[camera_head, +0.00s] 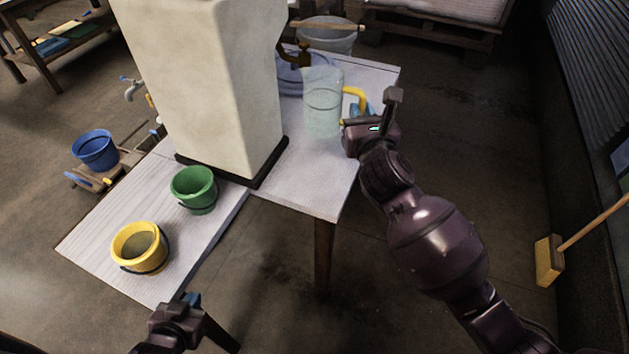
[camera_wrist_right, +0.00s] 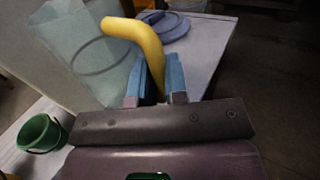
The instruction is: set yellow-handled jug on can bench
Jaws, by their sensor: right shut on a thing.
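The clear jug (camera_head: 322,112) with a yellow handle (camera_head: 356,96) is upright over the right-hand white bench top (camera_head: 318,181), right of the pale column. I cannot tell whether its base touches the top. My right gripper (camera_head: 361,112) is shut on the handle; in the right wrist view the blue finger pads (camera_wrist_right: 155,80) are on either side of the yellow handle (camera_wrist_right: 142,38), and the jug wall (camera_wrist_right: 85,55) is at left. My left gripper (camera_head: 188,303) is at the bottom edge, in front of the left-hand bench top; its jaws are unclear.
A pale column (camera_head: 205,80) stands between the bench tops. A green bucket (camera_head: 194,188) and a yellow bucket (camera_head: 141,246) stand on the left-hand top. A blue-grey round vessel (camera_head: 300,78) with a brown tap is behind the jug. A clear bucket (camera_head: 330,36) is further back.

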